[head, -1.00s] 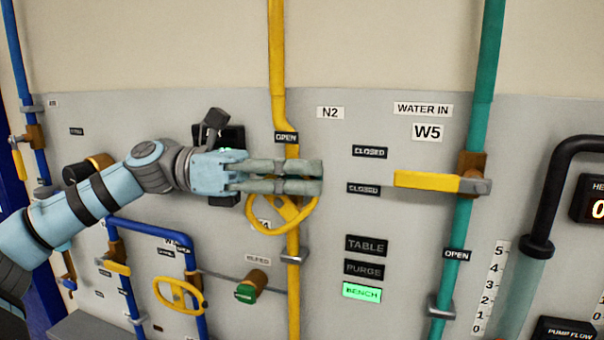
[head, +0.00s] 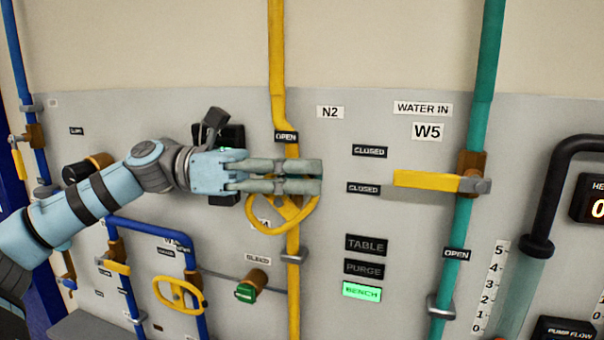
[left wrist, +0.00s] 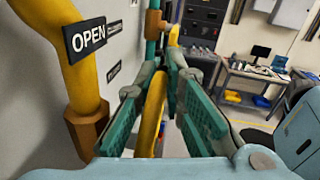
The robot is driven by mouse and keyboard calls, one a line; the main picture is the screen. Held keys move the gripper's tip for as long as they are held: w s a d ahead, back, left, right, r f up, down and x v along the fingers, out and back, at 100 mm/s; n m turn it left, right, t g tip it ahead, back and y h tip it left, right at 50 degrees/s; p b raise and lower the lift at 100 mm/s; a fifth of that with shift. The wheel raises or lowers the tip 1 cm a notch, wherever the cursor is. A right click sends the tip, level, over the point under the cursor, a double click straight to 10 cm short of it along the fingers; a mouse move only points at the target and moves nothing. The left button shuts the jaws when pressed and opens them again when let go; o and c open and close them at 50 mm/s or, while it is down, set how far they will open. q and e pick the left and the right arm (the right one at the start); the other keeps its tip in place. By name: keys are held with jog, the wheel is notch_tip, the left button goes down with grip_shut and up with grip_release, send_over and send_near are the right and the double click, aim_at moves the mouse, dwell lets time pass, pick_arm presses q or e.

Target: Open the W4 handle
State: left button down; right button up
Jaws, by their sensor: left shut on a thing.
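A round yellow handwheel (head: 281,229) sits on the yellow N2 pipe (head: 278,70), partly covered by my left gripper. A small label beside it is mostly hidden, so I cannot read its full name. My left gripper (head: 316,178) reaches in from the left, its two fingers lying across the top of the wheel. In the left wrist view, the yellow rim (left wrist: 151,112) runs between the finger pads (left wrist: 165,85), and the gripper is shut on it. An OPEN plate (left wrist: 87,38) is next to the pipe. My right gripper does not show.
A yellow lever (head: 427,180) sticks out left from the green W5 pipe (head: 484,70). Another yellow handwheel (head: 178,295) and a green knob (head: 246,292) are at lower left. Panel space between the N2 and W5 pipes holds only flat plates, with BENCH (head: 362,290) lit green.

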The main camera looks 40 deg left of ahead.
pick_arm(q)
jog(key=shift+a+r, duration=0.1)
jog(key=shift+r, duration=0.05)
jog(key=c, duration=1.7)
grip_release()
